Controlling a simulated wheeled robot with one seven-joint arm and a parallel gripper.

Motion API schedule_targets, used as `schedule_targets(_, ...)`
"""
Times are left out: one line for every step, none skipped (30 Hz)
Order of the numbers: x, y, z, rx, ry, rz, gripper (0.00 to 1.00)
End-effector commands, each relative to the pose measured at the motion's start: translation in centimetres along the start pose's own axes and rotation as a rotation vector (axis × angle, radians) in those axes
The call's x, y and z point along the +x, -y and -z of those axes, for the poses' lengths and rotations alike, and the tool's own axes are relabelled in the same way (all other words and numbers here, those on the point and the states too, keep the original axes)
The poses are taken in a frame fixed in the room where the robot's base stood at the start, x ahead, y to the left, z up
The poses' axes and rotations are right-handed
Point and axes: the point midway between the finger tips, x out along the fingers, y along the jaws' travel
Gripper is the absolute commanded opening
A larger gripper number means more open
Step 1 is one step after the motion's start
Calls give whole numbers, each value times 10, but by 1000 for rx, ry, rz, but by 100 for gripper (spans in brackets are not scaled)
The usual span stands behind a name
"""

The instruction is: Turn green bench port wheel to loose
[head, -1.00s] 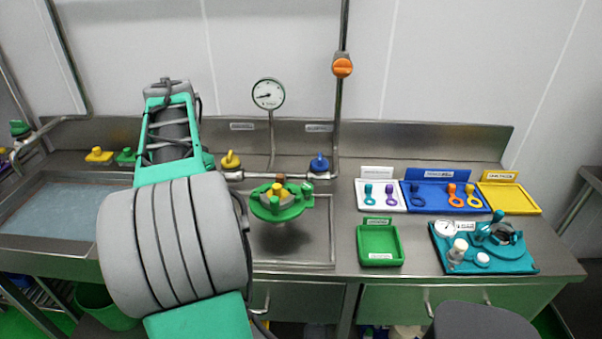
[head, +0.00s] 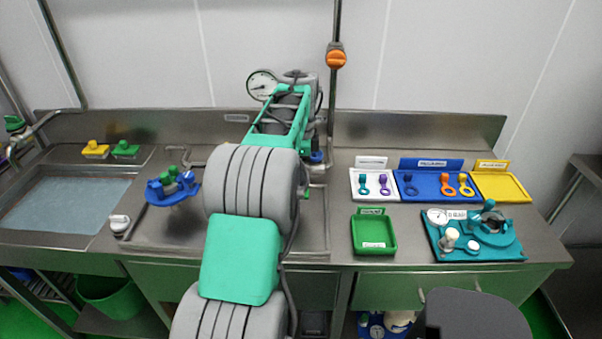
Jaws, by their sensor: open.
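A round green wheel-like fitting stood over the right part of the sink bench in the earlier frame; my arm now hides nearly all of it, and only a sliver of green (head: 307,187) shows at the arm's right edge. A blue wheel-like fitting (head: 172,192) with green parts on top stands over the bench left of my arm. My arm reaches up over the bench. My gripper is hidden behind the arm, so I cannot see its fingers or whether it touches anything.
A pressure gauge (head: 262,85) and an orange valve (head: 336,58) are at the wall. Right of my arm lie a green tray (head: 359,247), a blue tray (head: 427,196), a yellow tray (head: 512,187) and a teal board (head: 434,248) with parts. A white knob (head: 119,223) is at the left.

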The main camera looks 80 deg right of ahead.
Motion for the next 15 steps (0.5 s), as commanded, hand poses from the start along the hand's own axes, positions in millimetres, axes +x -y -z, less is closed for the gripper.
schedule_targets(0, 0, 0, 0, 0, 0, 52)
schedule_targets(0, 0, 0, 0, 0, 0, 52)
schedule_targets(0, 0, 0, 0, 0, 0, 52)
schedule_targets(0, 0, 0, 0, 0, 0, 50)
schedule_targets(0, 0, 0, -1, 0, 0, 48)
schedule_targets(0, 0, 0, -1, 0, 0, 44)
schedule_targets(0, 0, 0, -1, 0, 0, 42)
schedule_targets(0, 0, 0, -1, 0, 0, 39)
schedule_targets(0, 0, 0, -1, 0, 0, 36)
schedule_targets(0, 0, 0, -1, 0, 0, 34)
schedule_targets(-1, 0, 0, -1, 0, 0, 31)
schedule_targets(-1, 0, 0, -1, 0, 0, 28)
schedule_targets(-1, 0, 0, -1, 0, 0, 25)
schedule_targets(-1, 0, 0, -1, 0, 0, 23)
schedule_targets(-1, 0, 0, -1, 0, 0, 20)
